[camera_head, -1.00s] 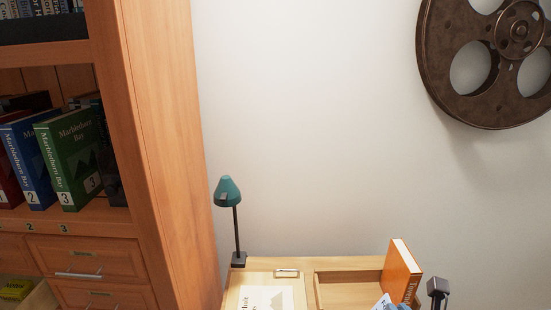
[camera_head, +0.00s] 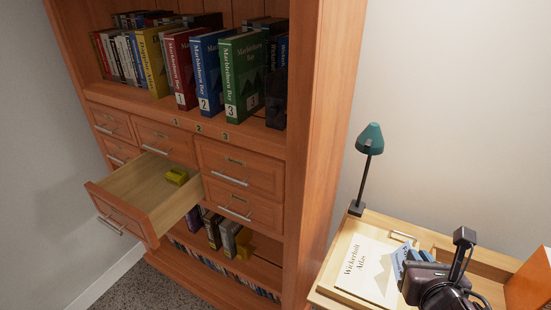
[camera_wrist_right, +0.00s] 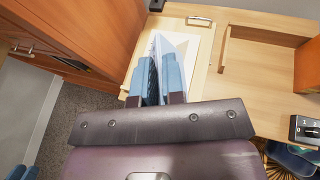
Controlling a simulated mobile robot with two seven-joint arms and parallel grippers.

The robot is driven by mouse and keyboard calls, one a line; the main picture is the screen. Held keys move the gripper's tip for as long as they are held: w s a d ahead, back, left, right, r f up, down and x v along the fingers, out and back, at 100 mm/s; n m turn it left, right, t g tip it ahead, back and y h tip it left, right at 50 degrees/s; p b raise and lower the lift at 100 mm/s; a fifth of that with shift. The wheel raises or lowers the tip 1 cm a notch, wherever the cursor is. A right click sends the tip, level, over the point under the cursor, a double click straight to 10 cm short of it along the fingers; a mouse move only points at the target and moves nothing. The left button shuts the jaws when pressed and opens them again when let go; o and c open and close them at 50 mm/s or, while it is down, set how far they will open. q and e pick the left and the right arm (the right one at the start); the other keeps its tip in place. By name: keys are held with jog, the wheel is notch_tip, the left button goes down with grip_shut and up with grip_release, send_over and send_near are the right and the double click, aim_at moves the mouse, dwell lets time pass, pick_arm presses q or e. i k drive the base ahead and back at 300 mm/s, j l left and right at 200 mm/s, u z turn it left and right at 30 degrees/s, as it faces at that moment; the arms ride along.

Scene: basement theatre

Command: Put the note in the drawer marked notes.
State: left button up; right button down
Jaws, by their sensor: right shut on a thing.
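In the head view the note is mostly hidden by the gripper. A drawer (camera_head: 122,207) of the wooden bookcase is pulled out at the left, well away from the gripper. A small yellow thing (camera_head: 176,176) lies inside it. The drawer labels are too small to read.
The desk (camera_head: 335,296) bears a book titled Wickerholt Atlas (camera_head: 366,268), a teal lamp (camera_head: 369,140) and an orange book (camera_head: 530,280). The bookcase side panel (camera_head: 325,130) stands between desk and drawer. Shut drawers (camera_head: 240,170) flank the open one. Free space lies above the open drawer.

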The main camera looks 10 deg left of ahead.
aim_at(143, 202)
jog(key=u, duration=1.25)
jog(key=i+j+u, duration=0.35)
jog(key=j, duration=0.2)
jog(key=i+j, duration=0.3)
jog(key=j, duration=0.2)
